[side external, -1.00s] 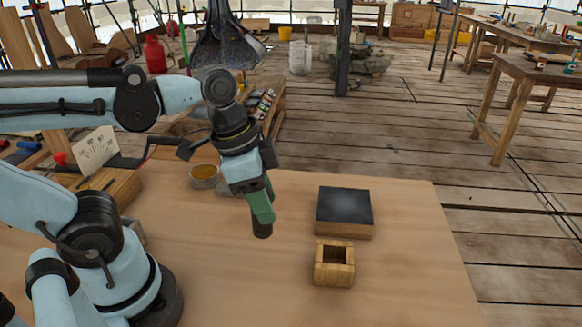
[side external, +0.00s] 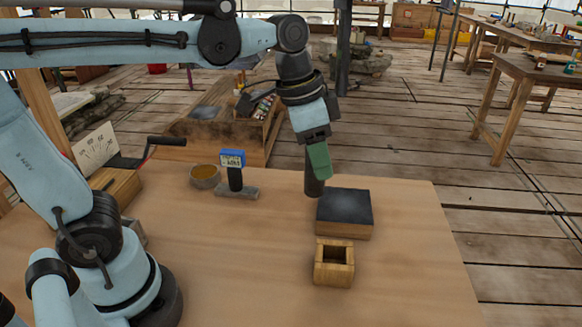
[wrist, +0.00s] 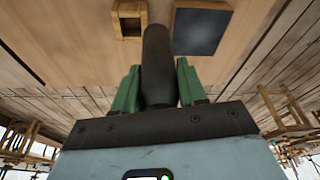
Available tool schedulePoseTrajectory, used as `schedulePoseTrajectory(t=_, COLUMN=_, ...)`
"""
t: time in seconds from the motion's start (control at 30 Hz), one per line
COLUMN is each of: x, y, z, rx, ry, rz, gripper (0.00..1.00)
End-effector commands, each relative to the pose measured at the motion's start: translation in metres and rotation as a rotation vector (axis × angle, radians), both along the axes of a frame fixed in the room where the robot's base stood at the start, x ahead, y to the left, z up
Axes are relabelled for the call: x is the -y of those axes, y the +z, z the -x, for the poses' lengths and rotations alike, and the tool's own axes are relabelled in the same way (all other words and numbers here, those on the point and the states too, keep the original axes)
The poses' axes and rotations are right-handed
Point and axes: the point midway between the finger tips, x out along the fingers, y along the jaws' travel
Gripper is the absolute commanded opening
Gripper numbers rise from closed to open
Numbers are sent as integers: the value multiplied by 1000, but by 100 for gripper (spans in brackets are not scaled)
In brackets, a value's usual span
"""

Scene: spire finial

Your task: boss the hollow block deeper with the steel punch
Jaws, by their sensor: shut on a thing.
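The hollow block (side external: 334,275) is a small wooden block with a square opening on top, upright on the table near its front right. It also shows in the wrist view (wrist: 128,32) at the top. My gripper (side external: 318,163) has green fingers and hangs above the table, behind and left of the block. In the wrist view my gripper (wrist: 157,85) is shut on the steel punch (wrist: 157,55), a dark round rod. The punch (side external: 314,187) points down, apart from the block. Its upper part is hidden between the fingers.
A dark-topped square pad on a wooden base (side external: 344,212) sits just behind the block, close to the punch. The table (side external: 240,270) is clear left of the block.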

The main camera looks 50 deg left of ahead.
Motion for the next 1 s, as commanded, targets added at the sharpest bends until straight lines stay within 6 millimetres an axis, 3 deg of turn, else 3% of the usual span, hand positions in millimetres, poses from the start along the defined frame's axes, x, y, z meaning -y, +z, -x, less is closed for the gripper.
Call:
schedulePoseTrajectory(t=0.3, x=-13, y=-2, z=-74, rx=0, ry=17, rz=1, gripper=5)
schedulePoseTrajectory(t=0.5, x=-21, y=-10, z=-105, rx=1, ry=25, rz=2, gripper=5)
schedulePoseTrajectory(t=0.77, x=-25, y=-18, z=-119, rx=2, ry=27, rz=1, gripper=5)
schedulePoseTrajectory(t=1.0, x=-25, y=-39, z=-119, rx=2, ry=27, rz=1, gripper=5)
